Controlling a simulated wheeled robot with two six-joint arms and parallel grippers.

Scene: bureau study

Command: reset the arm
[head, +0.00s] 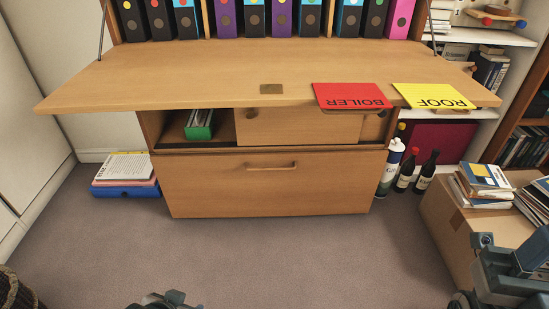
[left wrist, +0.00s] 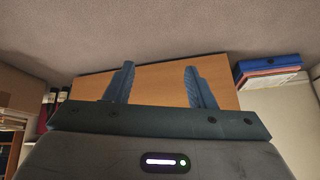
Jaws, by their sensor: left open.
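My left gripper (left wrist: 159,68) is open and empty in the left wrist view, its two blue-grey fingers spread apart with the wooden bureau front behind them. In the head view only a small dark part of my left arm shows at the bottom edge, left of centre. A blue-grey part of my right arm shows at the lower right; no right fingertips can be made out. The wooden bureau (head: 270,188) stands ahead with its flap (head: 200,75) folded down. A red BOILER card (head: 350,95) and a yellow ROOF card (head: 432,96) lie on the flap.
A green box (head: 199,125) sits in the bureau's open compartment. Bottles (head: 405,170) stand right of the bureau. A cardboard box (head: 455,225) with books is at right, near my right arm. A blue box file (head: 125,190) lies left. The carpet (head: 270,255) in front is clear.

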